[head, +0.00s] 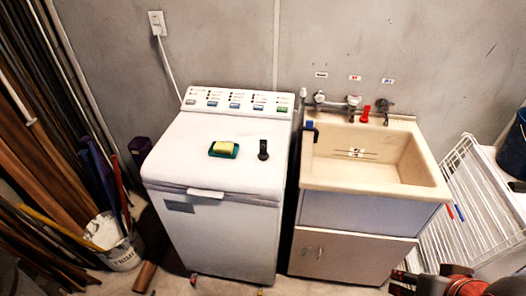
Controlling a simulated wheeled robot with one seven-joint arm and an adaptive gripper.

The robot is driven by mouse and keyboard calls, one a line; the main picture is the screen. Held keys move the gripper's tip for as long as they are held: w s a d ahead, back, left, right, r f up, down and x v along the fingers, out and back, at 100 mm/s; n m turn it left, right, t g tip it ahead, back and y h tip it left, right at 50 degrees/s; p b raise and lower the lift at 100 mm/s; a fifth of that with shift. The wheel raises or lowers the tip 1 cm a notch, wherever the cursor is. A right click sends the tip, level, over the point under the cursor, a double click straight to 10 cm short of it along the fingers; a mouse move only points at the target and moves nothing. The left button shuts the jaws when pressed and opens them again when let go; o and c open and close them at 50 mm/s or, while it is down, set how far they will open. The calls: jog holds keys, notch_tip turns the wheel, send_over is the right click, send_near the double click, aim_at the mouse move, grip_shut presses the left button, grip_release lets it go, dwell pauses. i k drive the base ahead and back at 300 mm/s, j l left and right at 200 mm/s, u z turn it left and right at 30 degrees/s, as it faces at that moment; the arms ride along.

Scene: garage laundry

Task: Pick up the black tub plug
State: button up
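The black tub plug (263,150) lies on the white lid of the top-loading washing machine (225,228), right of the middle of the lid. It is a small dark piece with a round part and a narrower part, and nothing covers it. My gripper (403,284) shows only in part at the bottom right edge, as dark parts beside an orange-red section of my arm. It is well apart from the plug, low in front of the sink cabinet. I cannot make out whether its fingers are open or shut.
A yellow sponge on a green dish (223,150) lies left of the plug. A cream laundry sink (318,174) with taps stands right of the washer. A white wire rack (480,205) leans at right. A bucket (122,253) and long boards (45,130) fill the left.

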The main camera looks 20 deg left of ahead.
aim_at(263, 156)
jog(key=j+u, duration=0.1)
jog(key=j, duration=0.35)
jog(key=i+j, duration=0.1)
jog(key=j, duration=0.3)
jog(key=i+j+u, duration=0.15)
jog(key=j, duration=0.3)
jog(key=j+u, duration=0.1)
jog(key=j, duration=0.35)
